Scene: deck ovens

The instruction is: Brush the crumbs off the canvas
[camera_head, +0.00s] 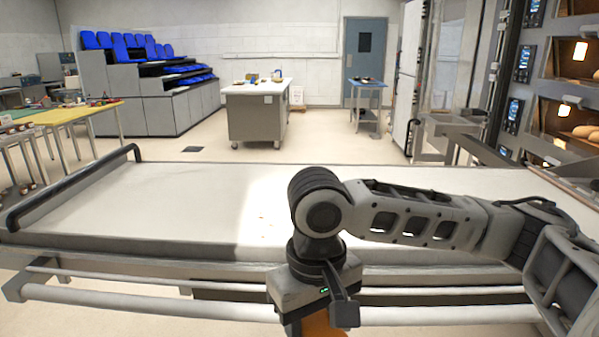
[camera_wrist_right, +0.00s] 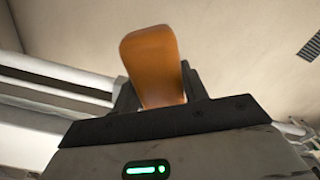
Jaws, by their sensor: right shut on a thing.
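The pale canvas (camera_head: 160,195) lies flat on a long loader across the head view. A few tiny specks, probably crumbs (camera_head: 264,222), show faintly on its bright patch left of my right arm; they are too small to make out well. My right gripper (camera_head: 325,312) hangs in front of the loader's near edge, off the canvas. It is shut on an orange-brown handle, seemingly the brush's (camera_head: 322,325), which also stands between the fingers in the right wrist view (camera_wrist_right: 152,62). Any bristles are hidden. My left gripper is in neither view.
A dark rail (camera_head: 70,185) rises at the loader's left end, and grey bars (camera_head: 150,305) run along its near side. Deck ovens (camera_head: 560,100) stand at the right. The canvas's left half is clear.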

